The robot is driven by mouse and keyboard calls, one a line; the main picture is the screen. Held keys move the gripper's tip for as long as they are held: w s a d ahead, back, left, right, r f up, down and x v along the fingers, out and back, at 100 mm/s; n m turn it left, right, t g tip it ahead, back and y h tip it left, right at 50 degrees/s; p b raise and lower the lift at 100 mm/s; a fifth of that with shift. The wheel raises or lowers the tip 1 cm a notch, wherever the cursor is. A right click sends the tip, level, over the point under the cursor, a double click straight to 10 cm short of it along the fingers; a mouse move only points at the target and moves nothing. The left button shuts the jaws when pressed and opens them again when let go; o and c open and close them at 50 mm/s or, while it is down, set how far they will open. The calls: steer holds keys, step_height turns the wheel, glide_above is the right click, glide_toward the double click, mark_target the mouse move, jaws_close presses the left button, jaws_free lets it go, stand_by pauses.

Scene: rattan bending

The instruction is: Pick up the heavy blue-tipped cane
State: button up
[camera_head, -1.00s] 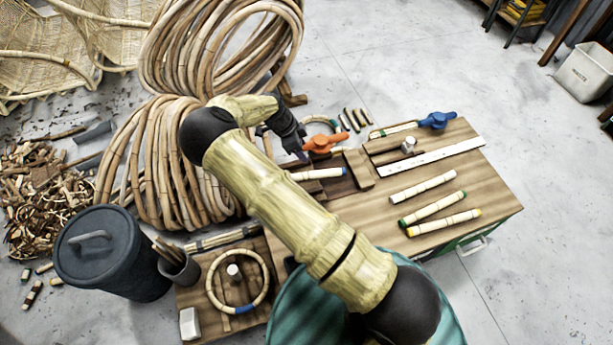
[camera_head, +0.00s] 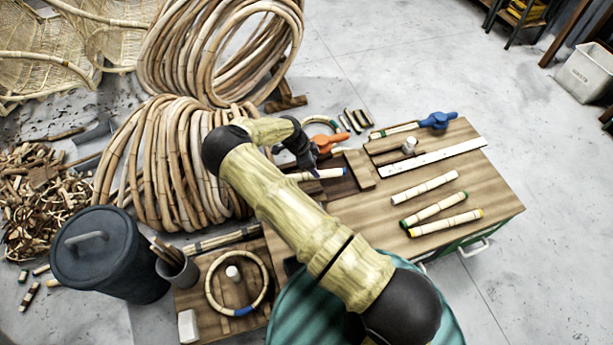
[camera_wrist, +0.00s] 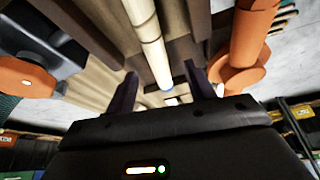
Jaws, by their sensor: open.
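The two dark fingers are spread apart, one on each side of the cane's line. Nothing is held. I cannot tell how high the fingers are above the cane.
An orange clamp (camera_head: 325,143) is close beside my gripper, also in the wrist view (camera_wrist: 250,40). Wooden blocks (camera_head: 360,168) stand right of the cane. Several other canes (camera_head: 424,187) lie at the right.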

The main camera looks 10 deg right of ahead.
mark_target(320, 172)
steer(key=x, duration=0.5)
steer(key=shift+s+d+b, duration=0.15)
steer(key=shift+b, duration=0.2)
jaws_close()
steer(key=shift+r, duration=0.15)
step_height(320, 172, up, 10)
steer(key=p, duration=0.1)
stand_by(0.4)
steer(key=shift+p, duration=0.3)
